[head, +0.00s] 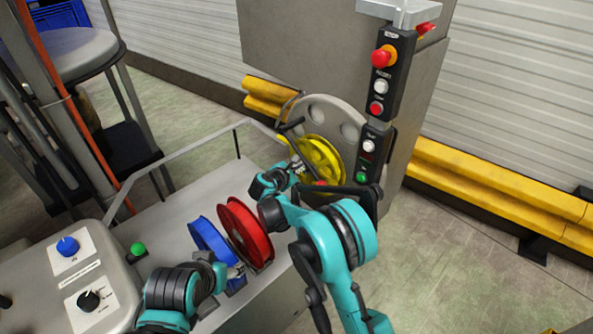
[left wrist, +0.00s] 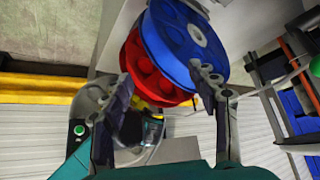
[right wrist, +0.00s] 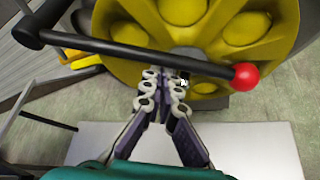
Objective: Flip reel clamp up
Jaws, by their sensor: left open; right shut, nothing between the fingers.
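A yellow reel (head: 318,158) is mounted on the face of the grey machine, and it fills the upper part of the right wrist view (right wrist: 180,10). A black clamp lever (right wrist: 130,51) with a red ball knob (right wrist: 245,77) lies across the reel's front. It runs nearly level, sloping slightly down to the right. My right gripper (right wrist: 165,85) is shut and empty, its fingertips just below the lever's middle in the picture; I cannot tell if they touch it. It also shows in the head view (head: 298,172). My left gripper (left wrist: 166,88) is open near the blue reel (left wrist: 185,40).
A red reel (head: 245,230) stands beside the blue one on the grey bench. A control box (head: 80,285) with knobs sits at lower left. A button panel (head: 380,95) hangs right of the yellow reel. Yellow barriers (head: 500,195) line the wall.

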